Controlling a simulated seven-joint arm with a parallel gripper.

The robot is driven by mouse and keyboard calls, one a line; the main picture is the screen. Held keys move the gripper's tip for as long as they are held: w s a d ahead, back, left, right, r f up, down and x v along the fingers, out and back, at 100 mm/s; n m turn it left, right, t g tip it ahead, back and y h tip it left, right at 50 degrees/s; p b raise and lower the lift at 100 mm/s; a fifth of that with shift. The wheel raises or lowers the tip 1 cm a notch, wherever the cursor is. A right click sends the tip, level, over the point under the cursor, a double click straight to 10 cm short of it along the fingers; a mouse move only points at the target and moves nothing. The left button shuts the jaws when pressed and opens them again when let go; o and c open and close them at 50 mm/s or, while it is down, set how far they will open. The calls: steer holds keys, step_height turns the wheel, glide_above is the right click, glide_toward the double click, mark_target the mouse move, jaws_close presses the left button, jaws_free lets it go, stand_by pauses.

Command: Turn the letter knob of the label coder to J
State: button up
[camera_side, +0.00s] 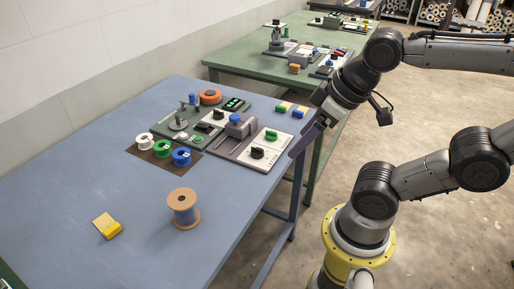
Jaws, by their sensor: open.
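A pale panel (247,158) lies near the blue table's right edge. It bears a green knob (271,135) and a black knob (257,153). It looks like the label coder, but the letters are too small to read, so I cannot tell which knob is the letter knob or where it points. My gripper (294,154) hangs just right of the panel, near the table edge, its fingers slanting down to the left. It is open and appears apart from both knobs. The gap between its fingers is hard to see from here.
A grey-purple block unit with a blue top (235,118) stands left of the knobs. White, green and blue (181,157) spools lie on a brown mat. A large spool (183,208) and a yellow block (107,226) stand nearer. The table's front left is mostly clear.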

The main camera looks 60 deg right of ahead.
steer(key=w+d+r+n, duration=0.1)
steer(key=w+r, duration=0.3)
steer(key=w, duration=0.1)
steer(key=m+g, duration=0.2)
steer(key=g, duration=0.4)
glide_above(257, 148)
step_height(257, 148, down, 10)
steer(key=r, duration=0.1)
step_height(257, 148, down, 14)
steer(key=shift+r, duration=0.25)
jaws_close()
